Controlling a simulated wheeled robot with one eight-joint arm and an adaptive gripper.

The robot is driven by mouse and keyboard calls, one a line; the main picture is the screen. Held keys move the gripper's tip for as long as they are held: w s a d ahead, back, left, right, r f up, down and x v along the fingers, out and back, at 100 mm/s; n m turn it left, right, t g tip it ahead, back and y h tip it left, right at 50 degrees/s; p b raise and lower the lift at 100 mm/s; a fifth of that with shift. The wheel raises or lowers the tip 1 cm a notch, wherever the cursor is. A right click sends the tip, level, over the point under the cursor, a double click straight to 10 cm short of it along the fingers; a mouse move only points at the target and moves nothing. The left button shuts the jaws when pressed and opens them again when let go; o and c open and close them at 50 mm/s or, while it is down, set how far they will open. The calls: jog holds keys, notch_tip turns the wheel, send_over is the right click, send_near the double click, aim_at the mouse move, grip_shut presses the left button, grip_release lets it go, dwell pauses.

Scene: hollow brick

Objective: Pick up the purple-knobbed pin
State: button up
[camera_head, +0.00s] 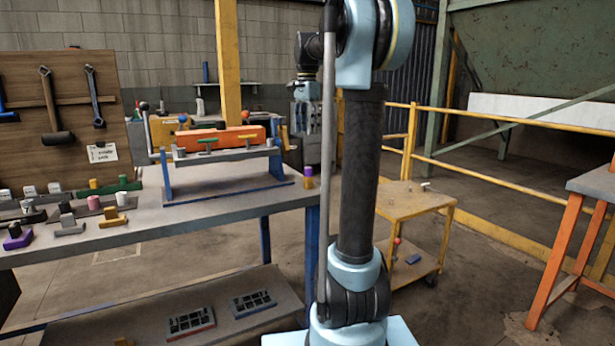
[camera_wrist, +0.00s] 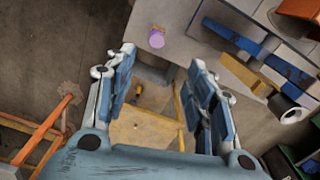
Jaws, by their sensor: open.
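The purple-knobbed pin (camera_head: 309,177) stands upright near the right end of the workbench top in the head view, just right of the blue-legged rack. In the wrist view its round purple knob (camera_wrist: 156,39) shows from above, close to the bench edge. My gripper (camera_wrist: 163,78) is open and empty in the wrist view, with its two fingers spread wide. The knob lies beyond the fingertips, between them in the picture and nearer the left one.
The workbench (camera_head: 240,207) carries a rack with an orange block (camera_head: 214,141) and several small knobbed parts at the left. A yellow cart (camera_head: 408,197) stands to the right of the bench. An orange-legged table (camera_head: 595,184) is at far right. Bare floor lies between.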

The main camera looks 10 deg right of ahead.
send_over(308, 167)
jog(key=f, duration=0.9)
jog(key=shift+a+f, duration=0.2)
jog(key=shift+f, duration=0.2)
jog(key=shift+d+f, duration=0.15)
jog(key=shift+f, duration=1.2)
jog(key=shift+d+f, duration=0.1)
jog(key=shift+f, duration=1.25)
jog(key=shift+s, duration=0.1)
jog(key=shift+c, duration=0.4)
grip_shut()
